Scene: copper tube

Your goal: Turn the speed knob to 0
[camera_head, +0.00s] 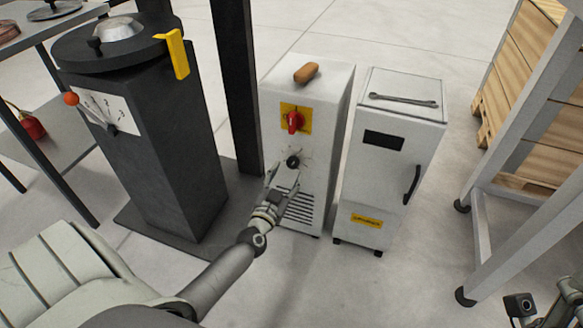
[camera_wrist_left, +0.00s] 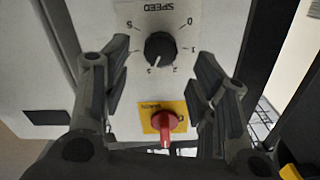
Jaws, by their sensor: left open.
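The black round speed knob (camera_head: 292,161) is on the front of a white cabinet (camera_head: 335,100), below a red switch on a yellow plate. In the left wrist view, the knob (camera_wrist_left: 160,48) shows upside down under the word SPEED, with a dial of numbers; 0 is at its upper right. A short white mark on the knob points down and slightly left in that view, towards the 2 to 3 side. My left gripper (camera_head: 283,181) is open in front of and just below the knob, its fingers (camera_wrist_left: 158,80) apart on either side, not touching it. My right gripper is partly visible at the lower right corner.
The red main switch (camera_head: 293,122) also shows in the left wrist view (camera_wrist_left: 165,124), between the fingers. A second white cabinet (camera_head: 385,170) stands to the right. A dark pillar machine (camera_head: 160,150) stands to the left. Clear floor lies in front.

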